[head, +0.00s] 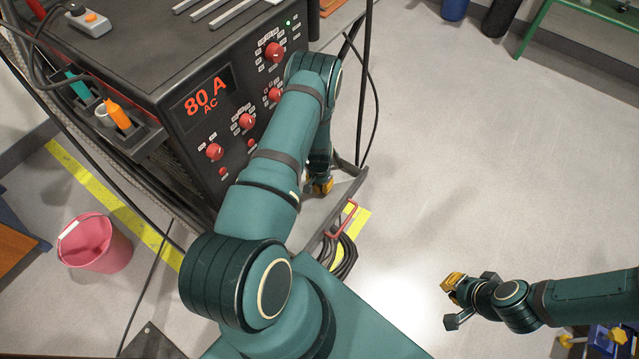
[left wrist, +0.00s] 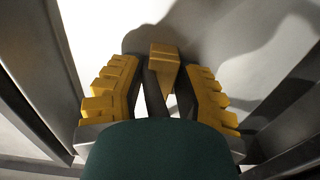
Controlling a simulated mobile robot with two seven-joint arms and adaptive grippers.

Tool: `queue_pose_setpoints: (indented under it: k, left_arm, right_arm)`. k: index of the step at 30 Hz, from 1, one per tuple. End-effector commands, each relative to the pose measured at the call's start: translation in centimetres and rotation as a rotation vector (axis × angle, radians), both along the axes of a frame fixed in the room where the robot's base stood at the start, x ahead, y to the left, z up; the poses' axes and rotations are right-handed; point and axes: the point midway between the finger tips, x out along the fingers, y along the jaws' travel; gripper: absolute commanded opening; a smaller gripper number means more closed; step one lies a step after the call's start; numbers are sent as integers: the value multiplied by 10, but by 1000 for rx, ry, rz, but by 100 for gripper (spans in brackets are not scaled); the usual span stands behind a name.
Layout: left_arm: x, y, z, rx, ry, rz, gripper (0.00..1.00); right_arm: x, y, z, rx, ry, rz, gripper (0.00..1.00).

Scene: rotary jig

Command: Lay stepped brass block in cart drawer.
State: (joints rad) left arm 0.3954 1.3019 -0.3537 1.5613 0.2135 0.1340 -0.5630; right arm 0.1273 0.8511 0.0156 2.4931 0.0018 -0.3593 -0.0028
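The stepped brass block (left wrist: 164,57) shows in the left wrist view between the dark inner faces of my left gripper (left wrist: 164,85), which looks shut on it. Grey walls stand on both sides with a pale surface below. In the head view my left gripper (head: 321,186) points down within the open cart drawer (head: 349,193), which has a red handle (head: 349,216). My forearm hides most of the drawer and the block there.
A welding power unit (head: 208,98) with red knobs stands on the cart at upper left. Coiled black cable (head: 343,258) lies beside the drawer. A pink bucket (head: 94,243) stands on the floor at left. Floor to the right is mostly clear.

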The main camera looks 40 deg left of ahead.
Motion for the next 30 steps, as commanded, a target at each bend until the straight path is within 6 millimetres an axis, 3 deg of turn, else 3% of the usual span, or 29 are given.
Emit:
queue_pose_setpoints:
  k: [10, 14, 30]
  left_arm:
    - [0, 0, 1, 0, 0, 0, 46]
    - [0, 0, 10, 1, -1, 0, 46]
    - [0, 0, 109, 0, -1, -1, 46]
  right_arm:
    - [0, 0, 0, 0, 0, 0, 0]
    - [0, 0, 2, 0, 1, 0, 0]
    - [-5, 1, 27, 3, 13, 3, 0]
